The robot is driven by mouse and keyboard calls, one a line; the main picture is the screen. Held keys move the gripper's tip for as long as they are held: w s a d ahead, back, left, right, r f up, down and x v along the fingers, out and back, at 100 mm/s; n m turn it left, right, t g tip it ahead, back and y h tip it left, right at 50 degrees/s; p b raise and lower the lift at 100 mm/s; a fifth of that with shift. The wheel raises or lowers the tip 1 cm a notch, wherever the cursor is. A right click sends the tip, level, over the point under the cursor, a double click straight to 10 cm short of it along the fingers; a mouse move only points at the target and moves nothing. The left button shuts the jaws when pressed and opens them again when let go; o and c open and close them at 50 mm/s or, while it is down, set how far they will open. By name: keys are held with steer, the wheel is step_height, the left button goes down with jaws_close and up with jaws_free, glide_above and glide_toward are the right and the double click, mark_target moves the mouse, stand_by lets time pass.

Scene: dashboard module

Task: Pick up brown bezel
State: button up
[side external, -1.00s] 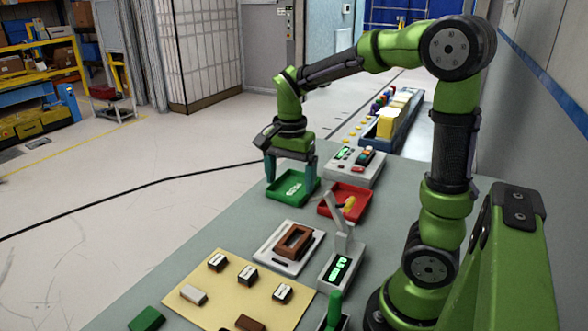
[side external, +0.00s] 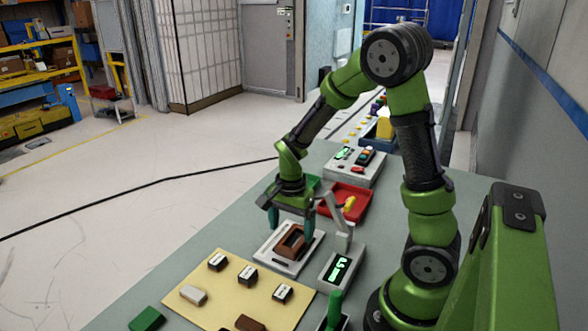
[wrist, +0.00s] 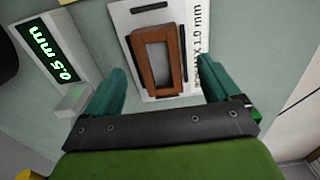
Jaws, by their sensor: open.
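The brown bezel (side external: 291,242) is a rectangular frame with an open middle. It lies on a white plate (side external: 268,251) on the table. In the wrist view the bezel (wrist: 145,78) sits on the white plate (wrist: 125,20), between and ahead of the two teal fingers. My gripper (side external: 290,219) is open and empty, above and just behind the bezel in the side view. In the wrist view the fingers (wrist: 160,80) are spread wider than the bezel, and neither visibly touches it.
A grey gauge (side external: 342,262) with a lever stands right of the plate; its display reads 0.5 mm in the wrist view (wrist: 55,55). A red tray (side external: 361,194) and a mostly hidden green tray (side external: 314,181) lie behind. A yellow mat (side external: 235,290) with small blocks is in front.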

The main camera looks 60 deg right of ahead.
mark_target(292, 237)
step_height(292, 237, down, 4)
steer(key=shift+s+a+r, duration=0.1)
steer(key=shift+r, duration=0.15)
steer(key=c, duration=1.5)
